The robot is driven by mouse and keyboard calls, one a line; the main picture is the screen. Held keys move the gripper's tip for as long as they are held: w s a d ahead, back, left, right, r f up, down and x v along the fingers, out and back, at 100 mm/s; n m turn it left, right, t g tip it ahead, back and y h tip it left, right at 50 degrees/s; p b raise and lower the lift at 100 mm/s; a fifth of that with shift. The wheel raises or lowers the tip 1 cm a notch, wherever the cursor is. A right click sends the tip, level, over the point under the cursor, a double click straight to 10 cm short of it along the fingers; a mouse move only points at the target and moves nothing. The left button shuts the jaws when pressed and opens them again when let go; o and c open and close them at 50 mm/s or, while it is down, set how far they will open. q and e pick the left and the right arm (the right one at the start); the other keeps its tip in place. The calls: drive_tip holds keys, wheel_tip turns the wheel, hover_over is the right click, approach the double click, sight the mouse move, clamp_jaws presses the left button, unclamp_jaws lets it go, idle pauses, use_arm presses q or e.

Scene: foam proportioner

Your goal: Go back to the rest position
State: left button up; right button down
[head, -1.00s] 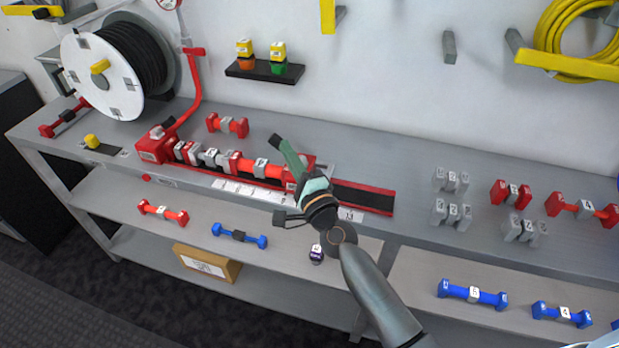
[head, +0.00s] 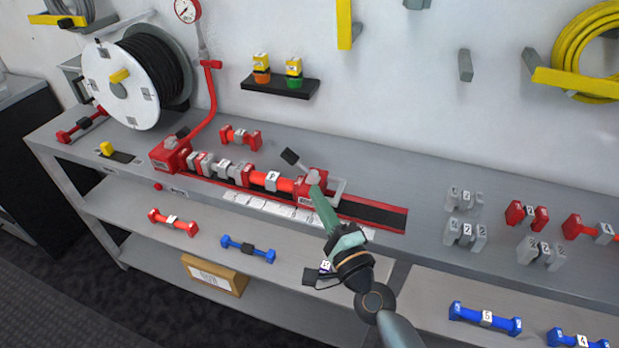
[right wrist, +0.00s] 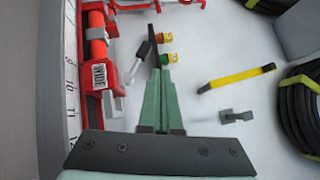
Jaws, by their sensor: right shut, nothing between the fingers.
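My right gripper (head: 318,192) is shut and empty, its green fingers together. In the head view it is in front of the right end of the red assembly (head: 272,181) on the grey bench. A lever with a black grip (head: 290,157) rises from the red end block (head: 310,186), close beyond the fingertips. In the right wrist view the shut fingers (right wrist: 158,75) point up the picture, with the black grip (right wrist: 143,50) just left of the tips. I cannot tell whether they touch. My left gripper is not in view.
The bench (head: 420,185) carries a hose reel (head: 105,80), a red fitting (head: 240,137) and several grey and red couplings at the right. The lower shelf (head: 290,262) holds red and blue pieces. A small wall shelf (head: 280,86) holds two yellow-topped bottles.

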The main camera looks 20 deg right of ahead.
drive_tip(key=s+d+f+n+g, duration=0.1)
drive_tip(key=s+f+n+g, duration=0.4)
drive_tip(key=s+f+n, duration=0.5)
drive_tip(key=s+d+f+n+g+h+p, duration=0.1)
drive_tip(key=s+f+n+g, duration=0.4)
drive_tip(key=s+f+n, duration=0.5)
wheel_tip(320, 180, down, 6)
drive_tip(key=shift+s+d+r+g, duration=0.2)
drive_tip(key=shift+s+d+g, duration=0.1)
drive_tip(key=shift+s+d, duration=0.4)
drive_tip(key=shift+a, duration=0.15)
